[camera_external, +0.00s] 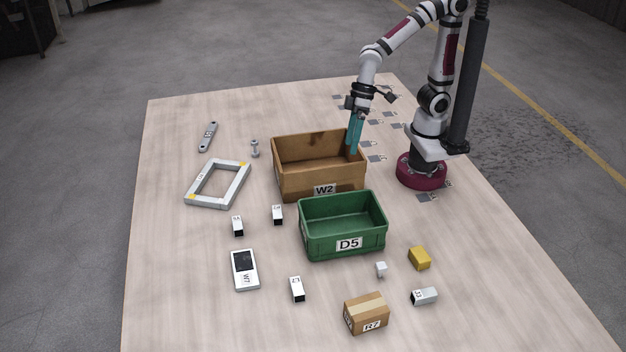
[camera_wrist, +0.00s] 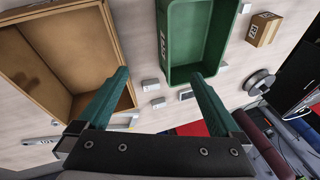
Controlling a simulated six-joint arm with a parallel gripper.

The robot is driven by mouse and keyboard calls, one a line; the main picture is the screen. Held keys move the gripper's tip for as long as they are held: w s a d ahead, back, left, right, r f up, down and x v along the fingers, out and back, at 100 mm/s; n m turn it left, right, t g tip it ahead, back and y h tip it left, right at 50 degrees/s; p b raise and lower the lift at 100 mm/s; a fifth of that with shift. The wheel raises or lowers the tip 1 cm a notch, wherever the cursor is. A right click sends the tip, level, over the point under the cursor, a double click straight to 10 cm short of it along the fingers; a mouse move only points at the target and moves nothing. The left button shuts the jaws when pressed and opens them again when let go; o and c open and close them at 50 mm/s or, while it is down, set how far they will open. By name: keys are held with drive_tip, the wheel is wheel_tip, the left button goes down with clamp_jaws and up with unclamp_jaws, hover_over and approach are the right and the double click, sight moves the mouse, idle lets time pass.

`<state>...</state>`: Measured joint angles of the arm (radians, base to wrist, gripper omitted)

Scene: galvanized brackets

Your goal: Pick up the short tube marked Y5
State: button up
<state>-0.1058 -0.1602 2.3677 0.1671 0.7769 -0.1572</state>
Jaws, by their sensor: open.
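Several short tubes, pale with dark open ends, lie on the table in the external view: one at left (camera_external: 238,226), one nearer the brown bin (camera_external: 278,214), one in front (camera_external: 297,289) and one at right (camera_external: 424,296). Their small labels are too blurred to read surely, so I cannot tell which is Y5. My gripper (camera_external: 353,151) is open and empty, with teal fingers pointing down at the right rear corner of the brown bin, apart from all tubes. In the wrist view, two small pale pieces (camera_wrist: 150,84) lie beyond the open fingers (camera_wrist: 160,75).
Brown bin W2 (camera_external: 325,191) and green bin D5 (camera_external: 320,245) stand mid-table. Around them are box R7 (camera_external: 366,314), a yellow block (camera_external: 419,258), a white cube (camera_external: 381,269), device W7 (camera_external: 245,283), a square frame (camera_external: 202,202), a bolt (camera_external: 255,148) and a link bar (camera_external: 208,137). The left table edge is clear.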

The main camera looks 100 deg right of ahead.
drive_tip(key=w+a+f+n+t, duration=0.1)
drive_tip(key=w+a+f+t, duration=0.15)
drive_tip(key=w, duration=0.75)
drive_tip(key=n+t+h, duration=0.1)
drive_tip(key=t+h, duration=0.2)
drive_tip(key=t, duration=0.1)
approach(239, 222)
drive_tip(key=shift+g, duration=0.25)
drive_tip(key=x, duration=0.9)
drive_tip(key=shift+w, duration=0.25)
drive_tip(key=c, duration=1.3)
wheel_tip(239, 222, up, 5)
drive_tip(key=shift+f, duration=0.25)
drive_tip(key=s+d+r, duration=0.1)
drive_tip(key=d+r, duration=0.1)
drive_tip(key=d, duration=0.1)
drive_tip(key=s+d+r, duration=0.1)
drive_tip(key=d+r, duration=0.1)
drive_tip(key=d, duration=0.2)
drive_tip(key=s+d+r, duration=0.2)
drive_tip(key=d, duration=0.1)
drive_tip(key=shift+s+d+r, duration=0.1)
drive_tip(key=shift+d+r, duration=0.15)
drive_tip(key=shift+d, duration=0.05)
